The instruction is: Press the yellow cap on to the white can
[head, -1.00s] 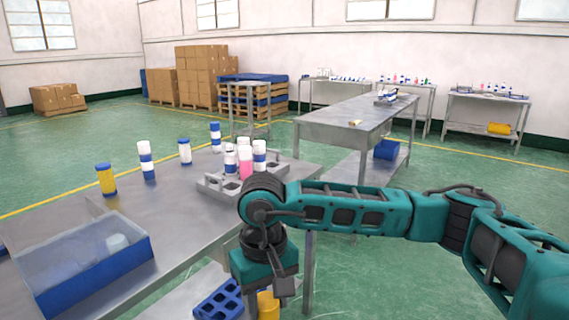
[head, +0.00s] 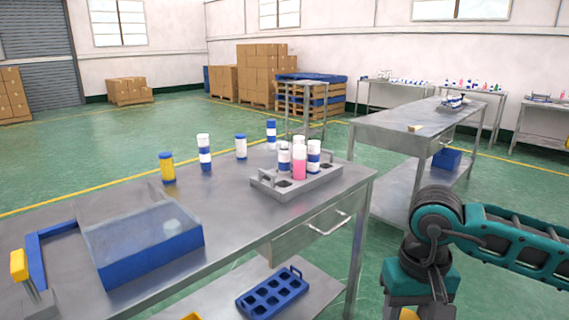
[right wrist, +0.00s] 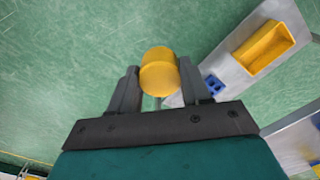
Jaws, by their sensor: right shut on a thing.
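My right gripper (right wrist: 158,78) is shut on the yellow cap (right wrist: 159,66), held between its fingertips over the green floor. In the head view the right arm is at the lower right, off the table's right side; a bit of yellow shows at the bottom edge below it. A white can with blue bands (head: 204,152) stands upright on the table. More white and blue cans (head: 313,158) stand in a grey rack (head: 318,180) with a pink one (head: 299,165). I cannot tell which white can is the task's. My left gripper is not in view.
A clear-sided blue bin (head: 150,258) sits at the table's front left, beside a yellow-topped grey piece (head: 19,266). A yellow can with a blue top (head: 167,168) stands behind. A blue crate (head: 272,292) is on the lower shelf. The table's middle is clear.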

